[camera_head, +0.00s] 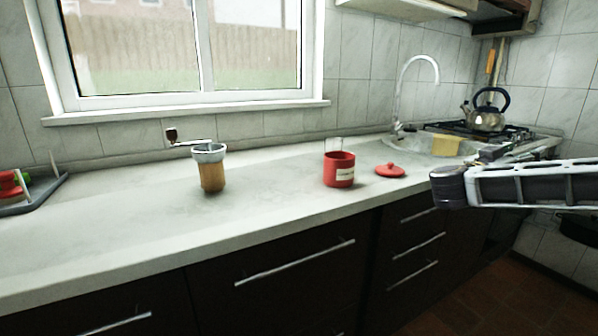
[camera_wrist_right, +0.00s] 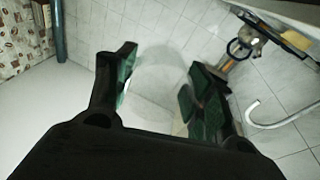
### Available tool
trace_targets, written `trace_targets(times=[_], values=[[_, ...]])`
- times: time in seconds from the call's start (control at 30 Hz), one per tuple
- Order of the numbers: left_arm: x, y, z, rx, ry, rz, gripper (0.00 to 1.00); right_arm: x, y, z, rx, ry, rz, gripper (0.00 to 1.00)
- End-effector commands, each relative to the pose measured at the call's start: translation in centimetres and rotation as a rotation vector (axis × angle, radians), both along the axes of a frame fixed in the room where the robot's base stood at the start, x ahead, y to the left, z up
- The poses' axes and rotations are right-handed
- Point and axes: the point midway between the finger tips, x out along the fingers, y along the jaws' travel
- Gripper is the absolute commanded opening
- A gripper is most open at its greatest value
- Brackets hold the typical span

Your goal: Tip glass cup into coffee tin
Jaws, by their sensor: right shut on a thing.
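My right gripper (camera_head: 446,187) comes in from the right over the counter's front edge, to the right of the tin. In the right wrist view its green-padded fingers (camera_wrist_right: 160,95) are shut on a clear glass cup (camera_wrist_right: 157,78), faint against the tiles. The cup's contents cannot be made out. The red coffee tin (camera_head: 339,172) stands upright and open on the counter, with a pale label. A faint clear glass outline (camera_head: 333,144) shows just above and behind its rim. The tin's red lid (camera_head: 390,170) lies to its right. My left gripper is out of view.
A wooden coffee grinder (camera_head: 212,174) with a metal top and crank stands left of the tin. A sink with a tap (camera_head: 410,85), a yellow cloth (camera_head: 446,146) and a kettle (camera_head: 487,118) are at the right. The counter (camera_head: 270,190) between grinder and tin is clear.

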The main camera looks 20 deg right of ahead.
Motion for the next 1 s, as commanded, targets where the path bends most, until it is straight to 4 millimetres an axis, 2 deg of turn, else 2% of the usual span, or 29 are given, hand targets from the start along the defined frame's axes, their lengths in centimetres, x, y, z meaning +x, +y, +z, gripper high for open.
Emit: trace_targets(times=[1.0], values=[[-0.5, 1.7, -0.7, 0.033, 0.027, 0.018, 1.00, 2.4, 1.2, -2.0, 0.009, 0.001, 0.001, 0.26]])
